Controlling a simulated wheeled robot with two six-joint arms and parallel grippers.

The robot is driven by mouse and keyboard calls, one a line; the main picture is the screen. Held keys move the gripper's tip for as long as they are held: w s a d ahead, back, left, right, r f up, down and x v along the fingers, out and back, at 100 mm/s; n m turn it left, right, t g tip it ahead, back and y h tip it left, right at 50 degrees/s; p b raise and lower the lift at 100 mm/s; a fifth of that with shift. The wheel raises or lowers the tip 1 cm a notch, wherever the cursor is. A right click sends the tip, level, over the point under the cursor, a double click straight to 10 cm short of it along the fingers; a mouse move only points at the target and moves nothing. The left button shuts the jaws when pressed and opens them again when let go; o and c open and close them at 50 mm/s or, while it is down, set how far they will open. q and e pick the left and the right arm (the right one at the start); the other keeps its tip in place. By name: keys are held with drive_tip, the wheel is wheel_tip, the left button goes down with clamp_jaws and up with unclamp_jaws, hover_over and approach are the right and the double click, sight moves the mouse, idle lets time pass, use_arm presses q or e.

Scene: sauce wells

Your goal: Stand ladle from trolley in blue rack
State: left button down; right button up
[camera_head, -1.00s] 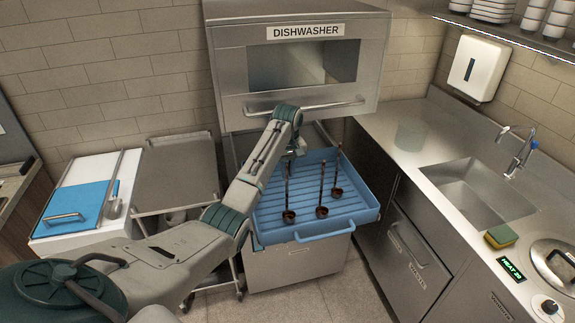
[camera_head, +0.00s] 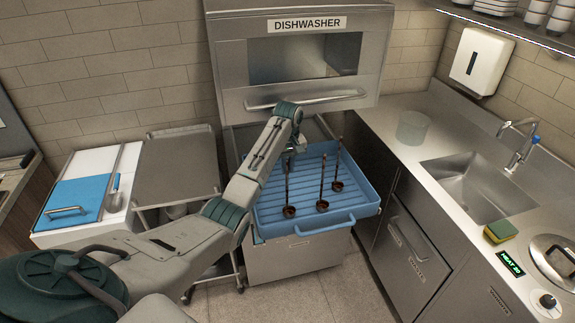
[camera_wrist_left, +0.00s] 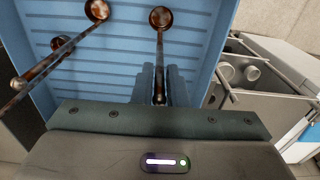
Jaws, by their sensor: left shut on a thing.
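My left gripper (camera_head: 291,150) is above the left part of the blue rack (camera_head: 362,210), shut on the upper handle of a dark brown ladle (camera_head: 289,211). This ladle hangs or stands upright with its bowl down in the rack; I cannot tell whether the bowl touches the floor. In the left wrist view its bowl (camera_wrist_left: 160,17) shows against the blue slatted floor. Two other brown ladles (camera_head: 322,205) (camera_head: 337,185) stand upright in the rack to its right. The trolley (camera_head: 178,170) is left of the rack, its top bare. My right gripper is out of view.
The dishwasher (camera_head: 300,65) rises behind the rack with its hood raised. A white unit with a blue lid (camera_head: 75,200) stands left of the trolley. On the right is a steel counter with a sink (camera_head: 480,190), a sponge (camera_head: 500,232) and a lidded pot (camera_head: 553,262).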

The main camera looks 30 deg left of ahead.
use_arm(q)
drive_tip(key=c, duration=0.8)
unclamp_jaws()
drive_tip(key=shift+r, duration=0.6)
wheel_tip(320, 180, up, 3)
drive_tip(key=shift+r, duration=1.4)
drive_tip(key=shift+f, duration=0.1)
